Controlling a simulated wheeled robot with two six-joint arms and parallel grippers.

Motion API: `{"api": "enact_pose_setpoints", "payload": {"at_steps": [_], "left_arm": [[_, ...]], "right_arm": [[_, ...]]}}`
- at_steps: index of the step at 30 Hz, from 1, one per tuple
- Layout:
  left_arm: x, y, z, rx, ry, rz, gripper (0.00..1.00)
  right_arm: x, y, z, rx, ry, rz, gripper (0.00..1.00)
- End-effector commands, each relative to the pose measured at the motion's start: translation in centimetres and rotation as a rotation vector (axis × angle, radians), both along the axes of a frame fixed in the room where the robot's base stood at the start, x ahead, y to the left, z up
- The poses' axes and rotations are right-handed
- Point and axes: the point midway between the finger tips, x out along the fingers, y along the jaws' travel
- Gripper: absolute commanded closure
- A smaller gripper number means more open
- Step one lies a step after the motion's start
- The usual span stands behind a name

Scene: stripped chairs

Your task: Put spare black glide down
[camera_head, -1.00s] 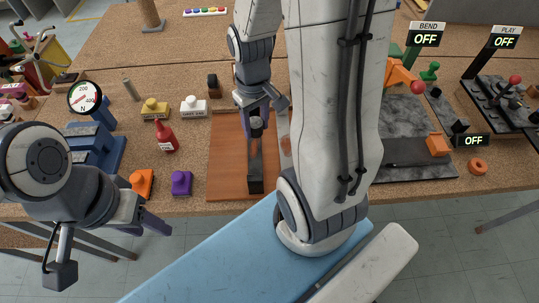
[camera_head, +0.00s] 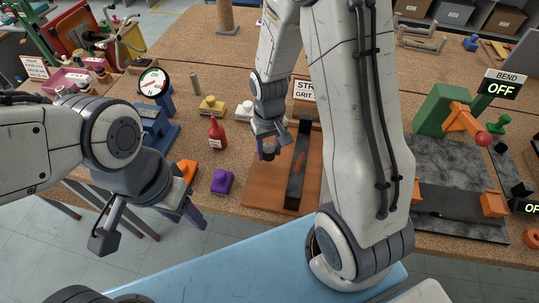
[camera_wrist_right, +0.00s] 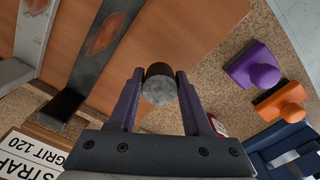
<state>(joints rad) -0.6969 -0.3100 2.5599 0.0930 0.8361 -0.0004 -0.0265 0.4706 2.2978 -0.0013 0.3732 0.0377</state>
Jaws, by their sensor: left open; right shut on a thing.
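A short black cylinder, which looks like the spare black glide (camera_wrist_right: 159,84), sits between the purple fingers of my right gripper (camera_wrist_right: 160,95); its grey round end faces the wrist camera. In the head view my right gripper (camera_head: 268,146) holds it near the upper left edge of the brown board (camera_head: 262,188), left of the dark strap (camera_head: 298,165). Whether it touches the board cannot be told. My left gripper (camera_head: 190,212) is open and empty, low at the table's front edge.
Left of the board stand a red bottle (camera_head: 217,133), a purple block (camera_head: 222,182), an orange block (camera_head: 187,170) and a yellow block (camera_head: 212,106). A blue gauge stand (camera_head: 155,125) is further left. A grey plate with a green press (camera_head: 434,108) is at right.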

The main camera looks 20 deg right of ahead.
Motion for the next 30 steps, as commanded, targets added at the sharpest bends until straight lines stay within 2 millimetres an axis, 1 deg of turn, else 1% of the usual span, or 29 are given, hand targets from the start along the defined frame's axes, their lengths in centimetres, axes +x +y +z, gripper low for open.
{"api": "enact_pose_setpoints", "payload": {"at_steps": [1, 3, 6, 15, 19, 20, 21, 22, 30], "left_arm": [[0.0, 0.0, 0.2, 0.0, 0.0, 0.0, 0.5], [0.0, 0.0, 0.3, 0.0, 0.0, 0.0, 0.5], [0.0, 0.0, 0.3, 0.0, 0.0, 0.0, 0.5], [0.0, 0.0, 0.3, 0.0, 0.0, 0.0, 0.5], [0.0, 0.0, -0.1, 0.0, 0.0, 0.0, 0.5], [0.0, 0.0, 0.1, 0.0, 0.0, 0.0, 0.5], [0.0, 0.0, 0.1, 0.0, 0.0, 0.0, 0.5], [0.0, 0.0, 0.1, 0.0, 0.0, 0.0, 0.5], [0.0, 0.0, 0.1, 0.0, 0.0, 0.0, 0.5]], "right_arm": [[-0.2, 0.0, -0.9, 0.0, 0.008, 0.0, 1.0], [-0.2, 0.0, -1.9, 0.0, 0.007, 0.0, 1.0], [-0.2, 0.0, -2.9, 0.0, 0.004, 0.0, 1.0], [-0.1, -0.1, -3.1, 0.0, 0.001, 0.0, 1.0], [-0.1, -0.1, -3.6, 0.0, 0.002, 0.0, 1.0], [-0.1, -0.1, -3.4, 0.0, 0.002, 0.0, 0.39], [-0.1, -0.1, -3.4, 0.0, 0.002, 0.0, 0.24], [-0.1, -0.1, -3.4, 0.0, 0.002, 0.0, 0.21], [-0.1, -0.1, -3.3, 0.0, 0.002, 0.0, 0.21]]}}
